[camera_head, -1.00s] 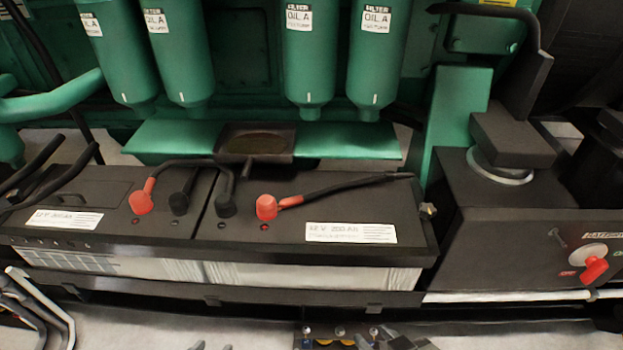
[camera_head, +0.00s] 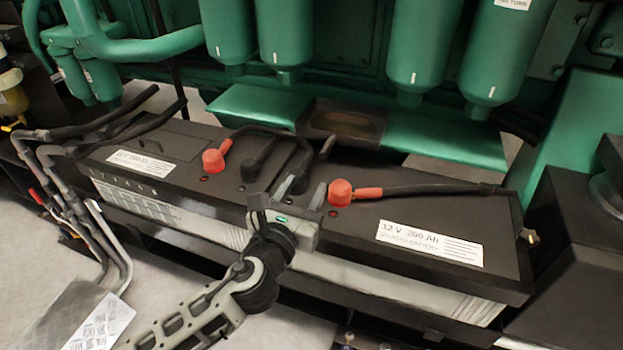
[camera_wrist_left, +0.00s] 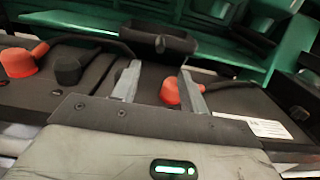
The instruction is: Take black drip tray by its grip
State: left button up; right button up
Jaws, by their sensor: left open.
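The black drip tray (camera_head: 353,142) sits on the green ledge behind the batteries, below the green filters, with brownish liquid inside. Its short grip (camera_head: 327,147) sticks out from the front edge toward me. In the left wrist view the tray (camera_wrist_left: 133,37) is at the top centre, with its grip (camera_wrist_left: 160,44) in front. My left gripper (camera_head: 299,188) is open and empty, above the battery tops and short of the grip. In the left wrist view the grip shows beyond and roughly between the two fingertips (camera_wrist_left: 158,70). My right gripper is not in view.
Two black batteries (camera_head: 445,215) lie in front of the tray. Red terminal caps (camera_head: 341,191) (camera_head: 214,161) and black cables (camera_head: 430,189) stand up around my left gripper. Green filters (camera_head: 423,50) hang above the ledge (camera_head: 440,140). Grey pipes (camera_head: 95,230) stand at the left.

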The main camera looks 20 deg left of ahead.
aim_at(330, 142)
pick_arm(q)
jog(key=w, duration=0.4)
jog(key=w+b, duration=0.1)
jog(key=w, duration=0.6)
jog(key=shift+w+d, duration=0.25)
jog(key=shift+w, duration=0.05)
jog(key=shift+w+b, duration=0.3)
jog(key=shift+w, duration=0.75)
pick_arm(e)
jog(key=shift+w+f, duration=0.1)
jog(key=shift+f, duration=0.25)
pick_arm(q)
jog(key=shift+c, duration=0.3)
grip_shut()
jog(key=shift+r, duration=0.1)
jog(key=shift+r, duration=0.1)
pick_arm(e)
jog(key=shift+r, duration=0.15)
